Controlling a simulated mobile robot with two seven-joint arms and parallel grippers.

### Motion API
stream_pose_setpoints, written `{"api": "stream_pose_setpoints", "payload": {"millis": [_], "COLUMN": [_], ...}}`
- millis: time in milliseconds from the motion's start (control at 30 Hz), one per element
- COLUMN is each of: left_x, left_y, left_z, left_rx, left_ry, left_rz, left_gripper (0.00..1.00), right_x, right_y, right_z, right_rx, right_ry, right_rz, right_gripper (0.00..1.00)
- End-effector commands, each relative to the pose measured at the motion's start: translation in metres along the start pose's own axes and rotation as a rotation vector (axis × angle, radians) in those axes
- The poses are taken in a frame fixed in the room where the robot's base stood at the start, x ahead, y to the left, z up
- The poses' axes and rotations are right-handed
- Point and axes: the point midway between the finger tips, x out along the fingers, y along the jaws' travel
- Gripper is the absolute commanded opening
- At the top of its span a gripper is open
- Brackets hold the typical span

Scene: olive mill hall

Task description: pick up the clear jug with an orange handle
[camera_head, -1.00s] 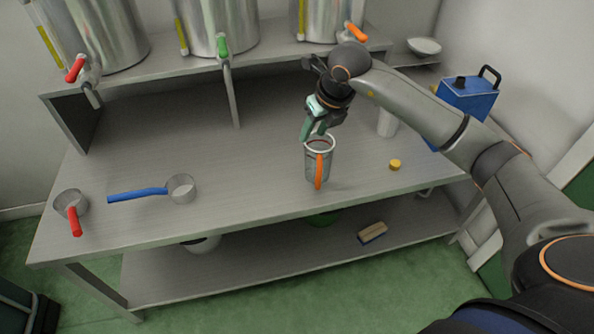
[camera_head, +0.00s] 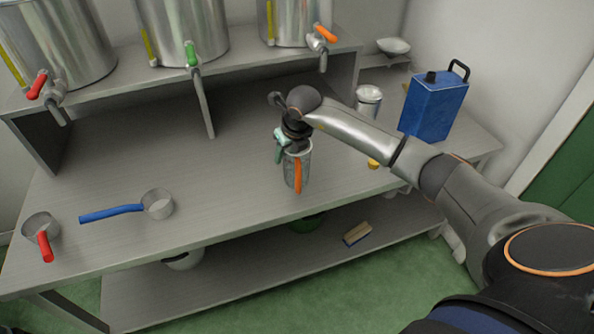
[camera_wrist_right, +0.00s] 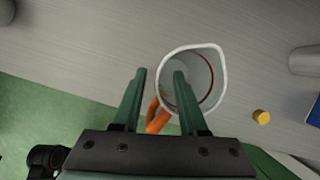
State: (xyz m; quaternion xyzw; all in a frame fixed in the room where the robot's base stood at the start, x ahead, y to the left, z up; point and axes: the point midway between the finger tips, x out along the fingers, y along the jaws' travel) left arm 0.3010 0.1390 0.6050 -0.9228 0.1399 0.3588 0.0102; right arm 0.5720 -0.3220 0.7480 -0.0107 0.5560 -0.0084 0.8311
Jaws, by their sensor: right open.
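The clear jug (camera_head: 306,172) stands upright on the grey bench, with its orange handle (camera_head: 298,176) toward me. My right gripper (camera_head: 291,148) is at the jug's top, pointing down; its arm comes in from the right. In the right wrist view the open fingers (camera_wrist_right: 158,75) straddle the near side of the jug's white rim (camera_wrist_right: 222,60). One finger overlaps the jug's mouth and the other is outside it. The orange handle (camera_wrist_right: 154,117) shows between the fingers. I cannot tell whether either finger touches the jug. My left gripper is not in view.
A yellow cap (camera_head: 373,163), a metal container (camera_head: 368,96) and a blue canister (camera_head: 434,108) are to the right. Blue-handled (camera_head: 158,204) and red-handled (camera_head: 40,227) dippers lie left. Steel tanks (camera_head: 190,28) with taps stand on the raised shelf behind.

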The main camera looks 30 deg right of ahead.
Motion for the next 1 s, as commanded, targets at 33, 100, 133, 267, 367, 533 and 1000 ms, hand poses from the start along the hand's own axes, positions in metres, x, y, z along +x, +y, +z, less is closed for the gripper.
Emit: {"api": "stream_pose_setpoints", "payload": {"millis": [33,100,133,267,367,533,1000], "left_x": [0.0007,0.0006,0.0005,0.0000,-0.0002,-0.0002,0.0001], "left_y": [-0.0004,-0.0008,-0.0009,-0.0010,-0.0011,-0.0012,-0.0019], "left_z": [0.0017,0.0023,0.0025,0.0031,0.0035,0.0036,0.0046], "left_rx": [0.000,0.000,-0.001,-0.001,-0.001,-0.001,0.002], "left_ry": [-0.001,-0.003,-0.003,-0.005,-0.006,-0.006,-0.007], "left_rz": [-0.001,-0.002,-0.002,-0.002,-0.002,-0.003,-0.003], "left_gripper": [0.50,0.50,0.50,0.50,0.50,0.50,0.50], "right_x": [0.0061,0.0092,0.0098,0.0096,0.0095,0.0093,0.0091], "right_y": [0.0003,0.0004,0.0003,0.0001,0.0001,0.0000,0.0000], "right_z": [-0.0003,-0.0001,0.0000,0.0002,0.0002,0.0002,0.0004], "right_rx": [0.001,-0.001,-0.001,-0.001,-0.001,-0.001,-0.001], "right_ry": [0.000,0.000,0.000,-0.001,-0.001,-0.001,-0.001], "right_rz": [0.000,0.000,0.000,-0.001,-0.001,0.000,0.000], "right_gripper": [0.42,0.42,0.42,0.42,0.39,0.20,0.00]}}
